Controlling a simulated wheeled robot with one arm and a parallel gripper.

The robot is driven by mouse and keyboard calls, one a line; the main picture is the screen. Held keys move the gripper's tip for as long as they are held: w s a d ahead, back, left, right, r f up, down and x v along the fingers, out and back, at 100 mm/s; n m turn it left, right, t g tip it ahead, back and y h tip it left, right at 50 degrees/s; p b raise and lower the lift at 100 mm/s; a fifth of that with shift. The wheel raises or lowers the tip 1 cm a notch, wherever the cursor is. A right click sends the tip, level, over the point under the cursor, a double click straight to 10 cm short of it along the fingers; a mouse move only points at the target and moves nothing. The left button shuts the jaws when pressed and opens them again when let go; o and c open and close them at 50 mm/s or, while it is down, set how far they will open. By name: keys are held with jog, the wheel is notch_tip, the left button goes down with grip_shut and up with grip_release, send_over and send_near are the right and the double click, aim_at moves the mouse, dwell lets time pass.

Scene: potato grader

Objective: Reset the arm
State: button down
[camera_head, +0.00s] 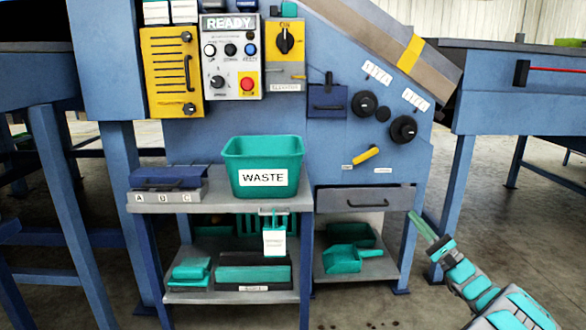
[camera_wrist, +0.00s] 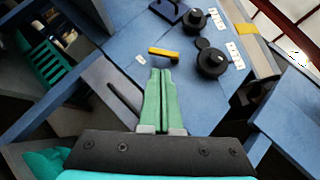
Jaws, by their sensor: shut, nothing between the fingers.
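My gripper (camera_head: 424,226) is at the right in the head view, in front of the machine's right side. Its green fingers point up and to the left. In the wrist view my gripper (camera_wrist: 160,72) has its two fingers pressed together with nothing between them. The fingertips appear just below the yellow handle (camera_wrist: 163,54) on the blue machine panel. I cannot tell the distance between them. My arm runs down to the bottom right corner of the head view.
A teal WASTE bin (camera_head: 263,165) stands on the grey side table (camera_head: 222,199). A closed drawer (camera_head: 365,198) is left of my gripper, above a shelf with teal scoops (camera_head: 347,260). Black knobs (camera_head: 403,129) stick out of the panel. A blue leg (camera_head: 463,195) stands right of my gripper.

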jog(key=s+a+r+n+g+y, duration=0.2)
jog(key=s+a+r+n+g, duration=0.15)
jog(key=a, duration=0.45)
jog(key=s+a+r+n+g+y, duration=0.25)
jog(key=a+g, duration=0.25)
jog(key=a, duration=0.4)
jog(key=s+a+r+n+g+y, duration=0.1)
jog(key=s+a+r+n+g, duration=0.2)
jog(key=a, duration=0.5)
jog(key=s+a+n+g+h, duration=0.45)
jog(key=s+a+g, duration=0.45)
jog(key=s+a, duration=0.6)
jog(key=s+d+f+n+g+h, duration=0.15)
jog(key=s+f+h, duration=0.3)
jog(key=s, duration=0.55)
jog(key=s+d+f+n+g+h, duration=0.15)
jog(key=s+f+h, duration=0.3)
jog(key=s, duration=0.65)
jog(key=s+d+f+n+t+h, duration=0.1)
jog(key=s+d+f+h, duration=0.25)
jog(key=s+d, duration=0.35)
jog(key=s+d+f+n+t+h, duration=0.1)
jog(key=s+d+f+t+h, duration=0.25)
jog(key=d, duration=0.55)
notch_tip(320, 180, up, 13)
jog(key=s+g+p, duration=0.1)
jog(key=p, duration=1.1)
jog(key=shift+g, duration=0.4)
